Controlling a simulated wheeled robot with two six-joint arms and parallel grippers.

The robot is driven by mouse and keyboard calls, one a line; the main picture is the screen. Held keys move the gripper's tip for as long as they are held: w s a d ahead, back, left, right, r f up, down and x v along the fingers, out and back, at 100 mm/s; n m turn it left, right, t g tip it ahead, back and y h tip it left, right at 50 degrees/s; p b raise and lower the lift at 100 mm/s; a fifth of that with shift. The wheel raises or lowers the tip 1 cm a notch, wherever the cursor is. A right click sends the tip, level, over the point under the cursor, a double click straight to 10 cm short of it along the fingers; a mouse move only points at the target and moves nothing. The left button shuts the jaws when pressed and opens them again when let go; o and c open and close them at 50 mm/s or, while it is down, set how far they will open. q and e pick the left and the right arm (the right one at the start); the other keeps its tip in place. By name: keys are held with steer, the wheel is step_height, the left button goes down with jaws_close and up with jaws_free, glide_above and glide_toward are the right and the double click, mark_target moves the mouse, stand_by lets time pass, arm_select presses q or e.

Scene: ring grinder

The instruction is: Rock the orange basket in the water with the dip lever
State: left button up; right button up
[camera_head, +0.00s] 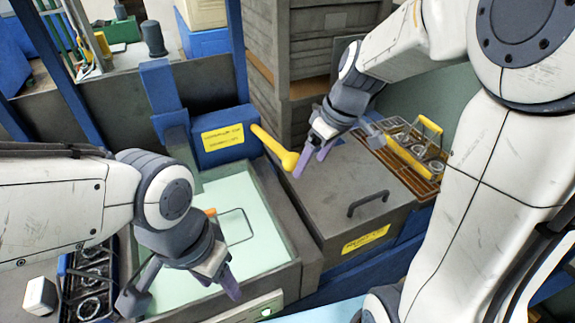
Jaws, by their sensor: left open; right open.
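The dip lever (275,148) is a yellow bar with a rounded end, sticking out from a blue housing (225,140) with a yellow label at the back of the tank. The tank (277,213) holds pale green water. In the water, a thin wire frame and a small orange part (210,212) show, likely the orange basket; the rest is hidden behind my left gripper. My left gripper (182,297) is open and empty over the tank's front. My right gripper (311,163) is open, its purple fingertips just right of the lever's end; I cannot tell whether they touch.
A grey lid (335,195) with a dark handle (368,203) lies right of the tank. A tray with rings and a yellow handle (431,125) stands behind it. Another ring tray (90,285) sits at the lower left. Stacked grey crates (300,45) rise at the back.

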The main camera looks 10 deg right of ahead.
steer(key=w+r+n, duration=0.1)
steer(key=a+r+n+y, duration=0.1)
steer(key=r, duration=0.1)
steer(key=shift+w, duration=0.35)
steer(key=x, duration=1)
steer(key=shift+p, duration=0.45)
steer(key=shift+w+a, duration=0.1)
steer(key=shift+a, duration=0.05)
jaws_close()
